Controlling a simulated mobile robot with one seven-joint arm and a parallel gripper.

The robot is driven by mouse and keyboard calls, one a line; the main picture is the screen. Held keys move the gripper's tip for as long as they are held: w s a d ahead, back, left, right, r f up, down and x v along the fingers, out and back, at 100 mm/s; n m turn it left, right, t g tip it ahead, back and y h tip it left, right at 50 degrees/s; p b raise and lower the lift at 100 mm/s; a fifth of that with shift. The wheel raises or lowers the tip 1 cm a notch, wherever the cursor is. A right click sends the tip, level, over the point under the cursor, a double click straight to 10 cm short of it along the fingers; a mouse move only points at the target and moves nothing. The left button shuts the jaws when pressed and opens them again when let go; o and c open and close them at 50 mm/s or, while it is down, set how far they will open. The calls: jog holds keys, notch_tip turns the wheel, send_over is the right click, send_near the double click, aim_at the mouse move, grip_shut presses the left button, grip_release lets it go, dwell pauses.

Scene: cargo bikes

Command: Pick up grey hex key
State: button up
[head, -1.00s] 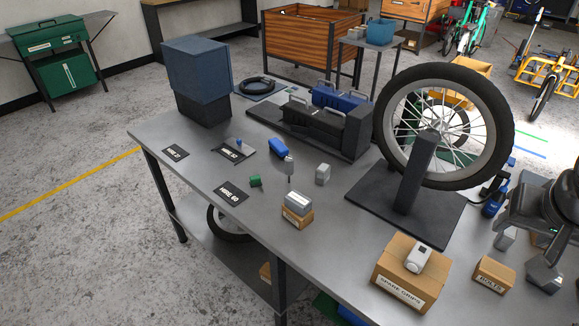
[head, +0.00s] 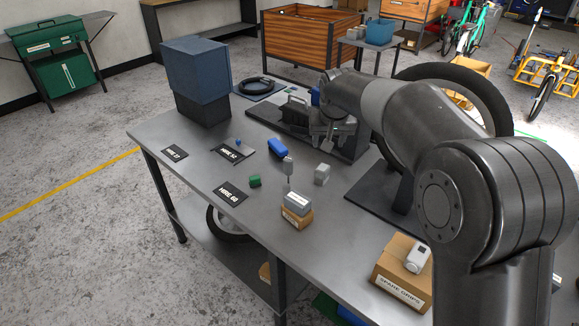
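The grey hex key (head: 288,166) appears as a small item with a light grey block-like upper part and a thin shaft, near the middle of the workbench. It lies between a blue-handled item and a grey block. My gripper (head: 327,146) hangs above the bench, behind and to the right of the hex key and apart from it. Its fingers point down, look spread apart, and hold nothing I can see. They are small and dark against the black stand behind them.
Around the hex key are a blue item (head: 278,148), a grey block (head: 322,174), a green block (head: 254,181) and a small carton (head: 297,217) with a grey box on top. Label cards lie to the left. The wheel (head: 468,84) stands partly behind my arm.

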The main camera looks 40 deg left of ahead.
jog(key=n, duration=0.1)
send_near(288, 166)
jog(key=w, duration=0.1)
jog(key=shift+g, duration=0.3)
jog(key=x, duration=0.5)
jog(key=shift+a+f, duration=0.25)
jog(key=shift+a, duration=0.05)
jog(key=shift+w+x, duration=0.15)
jog(key=shift+x, duration=1.35)
jog(key=shift+w+x, duration=0.1)
jog(key=shift+x, duration=1.4)
jog(key=shift+r, duration=0.1)
jog(key=shift+c, duration=0.3)
jog(key=c, duration=1)
jog(key=shift+r, duration=0.1)
